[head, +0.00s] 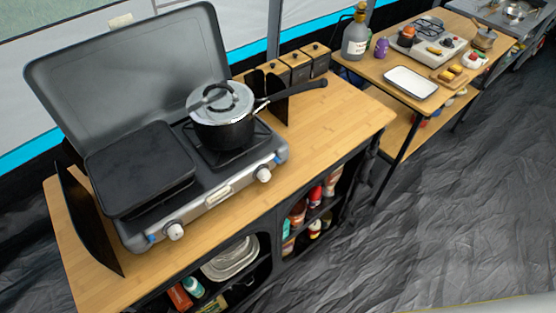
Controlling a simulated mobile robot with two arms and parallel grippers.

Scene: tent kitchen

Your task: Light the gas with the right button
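A grey two-burner camp stove (215,192) stands on the wooden counter with its lid open at the back. Its right knob (264,174) is white and sits on the front panel at the right end. A similar left knob (175,231) sits at the left end. A black pot (224,132) with a lid stands on the right burner, its handle pointing right. A flat black griddle plate (140,168) covers the left side. No flame is visible; the pot hides most of the right burner. Neither of my grippers is in view.
The wooden counter (345,112) is bare to the right of the stove. Black windshield panels (88,215) flank the stove. Shelves below hold bottles and dishes. A second table with a white tray (410,82) stands at the back right. The grey floor in front is clear.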

